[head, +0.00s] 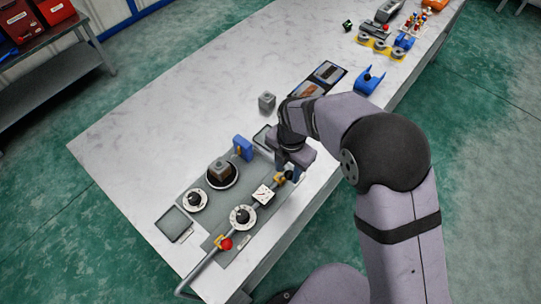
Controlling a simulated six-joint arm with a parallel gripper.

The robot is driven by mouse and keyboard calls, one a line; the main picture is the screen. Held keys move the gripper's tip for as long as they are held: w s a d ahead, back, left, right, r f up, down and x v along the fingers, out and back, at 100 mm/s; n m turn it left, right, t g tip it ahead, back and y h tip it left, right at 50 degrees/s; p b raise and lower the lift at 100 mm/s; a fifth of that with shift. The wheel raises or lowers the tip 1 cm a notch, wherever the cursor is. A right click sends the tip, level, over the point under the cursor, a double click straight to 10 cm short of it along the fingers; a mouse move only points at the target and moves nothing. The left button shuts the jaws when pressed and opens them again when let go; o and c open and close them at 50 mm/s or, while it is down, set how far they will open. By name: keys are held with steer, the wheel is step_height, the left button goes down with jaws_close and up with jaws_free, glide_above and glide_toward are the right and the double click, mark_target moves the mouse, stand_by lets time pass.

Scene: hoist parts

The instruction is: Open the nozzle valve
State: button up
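A grey panel (217,222) lies on the near end of the white table. On it are two round dials with black knobs, one at the left (194,199) and one nearer the front (242,216). A grey pipe (203,272) with a brass-coloured fitting and a red ball knob (226,244) runs along the front edge. I cannot tell for sure which fitting is the nozzle valve. My gripper (287,176) points down at the second fitting; its fingers are partly hidden, and contact is unclear.
A dark round dish with a brown block (221,172) and a blue upright part (243,148) stand on the panel. A small grey block (267,101) is behind. Blue, yellow and red parts crowd the table's far end. The table's left side is clear.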

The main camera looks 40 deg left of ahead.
steer(key=shift+a+r+p, duration=0.15)
steer(key=shift+r+p, duration=2.2)
steer(key=shift+r, duration=0.95)
steer(key=m, duration=0.8)
steer(key=shift+a, duration=0.1)
steer(key=s+d+f+m+g+h, duration=0.1)
steer(key=s+d+m, duration=0.3)
steer(key=d+m, duration=0.3)
steer(key=s+d+f+m+g+h, duration=0.1)
steer(key=s+d+f+m, duration=0.15)
steer(key=d+m, duration=0.55)
steer(key=w+d+r+m, duration=0.1)
steer(key=d+r+m, duration=0.2)
steer(key=d, duration=0.5)
steer(key=w+d+r+m+t+y, duration=0.1)
steer(key=d+r+m, duration=0.3)
steer(key=d, duration=0.4)
steer(key=w+d+r+m+t+y+b, duration=0.1)
steer(key=w+d+r+m, duration=0.1)
steer(key=d+r+m, duration=0.2)
steer(key=d+m, duration=0.2)
steer(key=d, duration=0.2)
steer(key=shift+d, duration=0.3)
